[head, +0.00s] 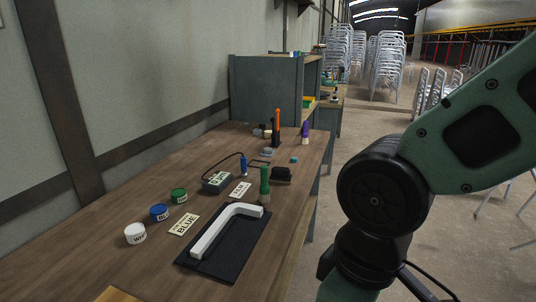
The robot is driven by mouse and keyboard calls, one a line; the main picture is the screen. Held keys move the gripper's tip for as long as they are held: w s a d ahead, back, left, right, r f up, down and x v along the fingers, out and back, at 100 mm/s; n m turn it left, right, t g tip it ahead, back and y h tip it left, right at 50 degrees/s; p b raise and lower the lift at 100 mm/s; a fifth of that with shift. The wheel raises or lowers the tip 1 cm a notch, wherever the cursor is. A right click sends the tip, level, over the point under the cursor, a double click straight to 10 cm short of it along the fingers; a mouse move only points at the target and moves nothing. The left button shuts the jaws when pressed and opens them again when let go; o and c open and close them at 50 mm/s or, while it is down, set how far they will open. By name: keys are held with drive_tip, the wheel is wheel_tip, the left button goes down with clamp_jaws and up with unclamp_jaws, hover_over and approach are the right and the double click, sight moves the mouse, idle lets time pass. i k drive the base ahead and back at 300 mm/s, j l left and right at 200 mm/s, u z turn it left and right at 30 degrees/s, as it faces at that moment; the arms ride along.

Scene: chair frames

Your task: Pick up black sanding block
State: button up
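A small black block (281,174), which looks like the sanding block, lies on the wooden workbench (110,222). It is right of the green-handled tool (264,183), close to the bench's right edge. Its fine detail is too small to make out. My arm stands to the right of the bench, over the floor, apart from the block. My gripper is not in view; only upper links and joints of my arm show.
A white bent tube (226,227) lies on a black mat (208,266) in front. White, blue and green pots (179,196), label cards (240,190) and a grey corded box (217,183) stand left. A purple bottle (305,134) is behind. Stacked chairs (388,65) stand far back.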

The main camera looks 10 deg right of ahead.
sight(279, 174)
drive_tip(key=i+l+u, duration=0.25)
drive_tip(key=i, duration=0.25)
drive_tip(key=i+l+u, duration=0.25)
drive_tip(key=i, duration=0.3)
